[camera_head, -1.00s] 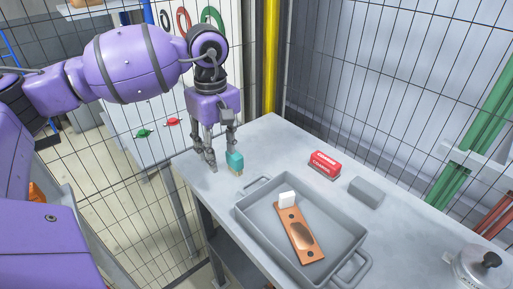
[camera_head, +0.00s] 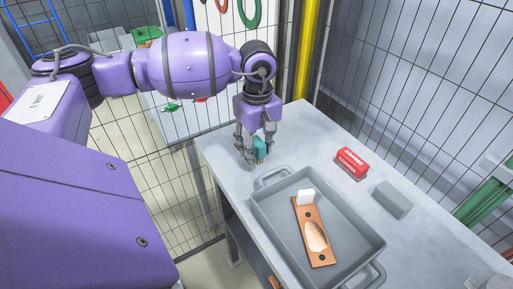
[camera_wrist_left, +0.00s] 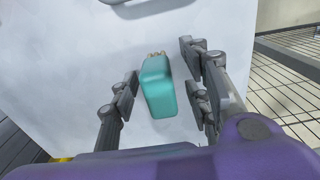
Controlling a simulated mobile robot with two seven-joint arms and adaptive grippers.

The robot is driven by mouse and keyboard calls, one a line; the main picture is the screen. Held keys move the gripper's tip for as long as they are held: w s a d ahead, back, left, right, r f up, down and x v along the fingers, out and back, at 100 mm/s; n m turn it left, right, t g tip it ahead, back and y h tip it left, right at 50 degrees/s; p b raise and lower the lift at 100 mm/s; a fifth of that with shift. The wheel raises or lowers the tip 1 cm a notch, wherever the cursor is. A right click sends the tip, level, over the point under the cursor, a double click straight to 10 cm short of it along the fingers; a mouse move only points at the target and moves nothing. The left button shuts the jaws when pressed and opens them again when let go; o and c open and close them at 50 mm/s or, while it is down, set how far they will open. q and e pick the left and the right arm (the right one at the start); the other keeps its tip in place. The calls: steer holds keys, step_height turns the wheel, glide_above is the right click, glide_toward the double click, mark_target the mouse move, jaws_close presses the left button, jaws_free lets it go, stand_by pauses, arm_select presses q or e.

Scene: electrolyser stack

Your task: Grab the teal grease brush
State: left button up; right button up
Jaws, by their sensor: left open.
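The teal grease brush (camera_head: 260,147) stands on the grey table near its far left corner, behind the tray. In the left wrist view the brush (camera_wrist_left: 158,88) shows its teal body, with pale bristles at the top end. My left gripper (camera_head: 257,158) points down at the brush, and its fingers are on both sides of it. In the left wrist view my left gripper (camera_wrist_left: 160,92) is open, with visible gaps between the brush and the fingers. The brush is partly hidden by a finger in the head view. My right gripper does not show.
A red block marked COARSE (camera_head: 351,162) and a grey block (camera_head: 391,199) lie to the right. A wire mesh fence (camera_head: 420,90) stands behind the table.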

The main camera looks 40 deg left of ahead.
arm_select(q)
jaws_close()
stand_by(0.4)
